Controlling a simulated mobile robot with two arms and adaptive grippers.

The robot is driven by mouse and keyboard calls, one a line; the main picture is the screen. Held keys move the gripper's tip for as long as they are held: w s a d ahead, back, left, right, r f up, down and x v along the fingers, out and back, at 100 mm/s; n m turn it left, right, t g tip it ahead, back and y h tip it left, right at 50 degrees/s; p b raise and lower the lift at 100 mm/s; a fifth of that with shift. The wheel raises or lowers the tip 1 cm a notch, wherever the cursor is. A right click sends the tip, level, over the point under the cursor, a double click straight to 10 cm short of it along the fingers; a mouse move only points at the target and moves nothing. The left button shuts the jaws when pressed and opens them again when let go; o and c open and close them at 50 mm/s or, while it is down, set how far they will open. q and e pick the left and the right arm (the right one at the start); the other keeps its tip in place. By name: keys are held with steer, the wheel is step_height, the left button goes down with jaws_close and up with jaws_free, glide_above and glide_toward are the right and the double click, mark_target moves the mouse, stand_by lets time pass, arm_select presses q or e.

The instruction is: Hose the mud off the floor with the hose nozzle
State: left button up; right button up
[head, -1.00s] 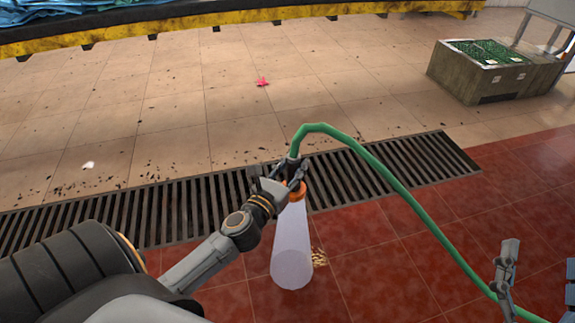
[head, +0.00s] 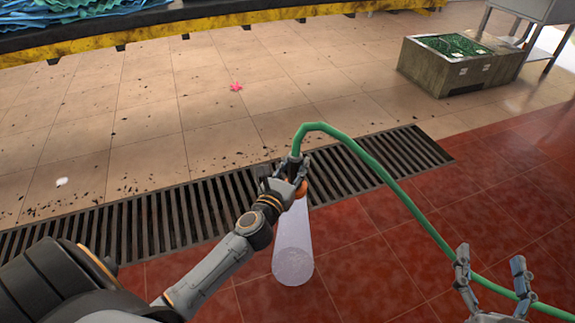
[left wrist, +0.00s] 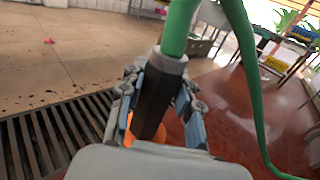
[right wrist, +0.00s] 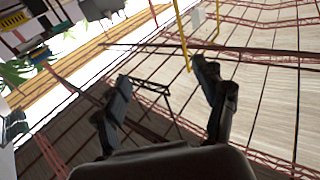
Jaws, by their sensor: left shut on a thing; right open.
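The hose nozzle (head: 301,189), black with an orange tip, points down in my left gripper (head: 284,176), which is shut around it. The left wrist view shows its dark body (left wrist: 153,100) between the fingers. A pale cone of water (head: 293,245) sprays from the tip onto the red tiles. No mud patch shows beside the cone; the floor directly under it is partly veiled. My right gripper (head: 490,258) is open at the lower right, with the green hose (head: 408,207) passing by its fingers; I cannot tell if they touch. The right wrist view shows its fingers apart and empty (right wrist: 165,78).
A dark drain grate (head: 210,205) runs across the floor between red and beige tiles. Dark specks, a pink scrap (head: 236,87) and a white scrap (head: 62,182) lie on the beige tiles. A stone-like box (head: 440,77) stands at the back right.

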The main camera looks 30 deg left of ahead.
arm_select(q)
steer(key=w+d, duration=0.5)
steer(key=w, duration=0.2)
steer(key=shift+d, duration=0.3)
arm_select(e)
steer(key=shift+f, duration=0.35)
stand_by(1.3)
